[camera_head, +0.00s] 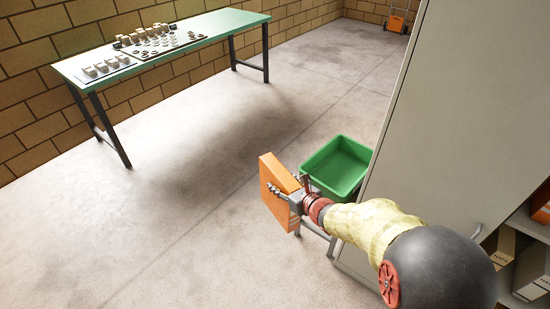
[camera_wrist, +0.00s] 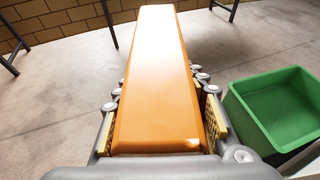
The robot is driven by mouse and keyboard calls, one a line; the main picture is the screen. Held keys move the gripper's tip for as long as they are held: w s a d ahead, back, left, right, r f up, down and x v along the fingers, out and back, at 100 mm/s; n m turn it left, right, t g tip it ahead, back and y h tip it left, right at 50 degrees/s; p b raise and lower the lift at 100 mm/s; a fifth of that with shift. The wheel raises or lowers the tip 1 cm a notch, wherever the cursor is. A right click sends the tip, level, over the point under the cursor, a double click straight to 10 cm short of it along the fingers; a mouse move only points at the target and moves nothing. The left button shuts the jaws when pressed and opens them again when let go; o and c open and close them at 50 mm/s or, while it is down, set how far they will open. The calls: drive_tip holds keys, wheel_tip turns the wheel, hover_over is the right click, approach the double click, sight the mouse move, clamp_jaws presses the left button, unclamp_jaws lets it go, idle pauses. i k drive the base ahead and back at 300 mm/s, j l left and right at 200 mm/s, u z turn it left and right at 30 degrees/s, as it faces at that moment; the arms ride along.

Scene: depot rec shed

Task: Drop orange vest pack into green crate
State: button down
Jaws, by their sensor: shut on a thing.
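The orange vest pack (camera_head: 279,186) is a flat orange block, held in the air by my gripper (camera_head: 287,194). In the wrist view the pack (camera_wrist: 155,85) runs away from me between the two fingers of my gripper (camera_wrist: 158,118), which touch its sides. The green crate (camera_head: 341,177) is open at the top and looks empty. It stands just right of and beyond the gripper in the head view. In the wrist view the crate (camera_wrist: 238,106) is at the right, apart from the pack. What supports the crate is mostly hidden.
A tall grey cabinet (camera_head: 440,120) stands close to the right of the crate and my arm. A green table (camera_head: 80,77) with small board pieces is at the back left by the brick wall. The concrete floor (camera_head: 180,220) between is clear. Shelves with boxes (camera_head: 531,277) are at the lower right.

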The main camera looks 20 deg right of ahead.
sight(343, 176)
drive_tip(key=i+j+u, duration=0.15)
drive_tip(key=i+u, duration=0.25)
drive_tip(key=i, duration=0.45)
drive_tip(key=i+u, duration=0.35)
drive_tip(key=i, duration=0.45)
drive_tip(key=i+l+z, duration=0.1)
drive_tip(key=i+z, duration=0.55)
drive_tip(key=z, duration=0.3)
drive_tip(key=i+j+z, duration=0.15)
drive_tip(key=i+z, duration=0.15)
drive_tip(key=z, duration=0.15)
drive_tip(key=i+z, duration=0.25)
drive_tip(key=z, duration=0.2)
drive_tip(key=i+z, duration=0.2)
drive_tip(key=z, duration=0.2)
drive_tip(key=i+j+z, duration=0.15)
drive_tip(key=z, duration=0.3)
drive_tip(key=i, duration=0.1)
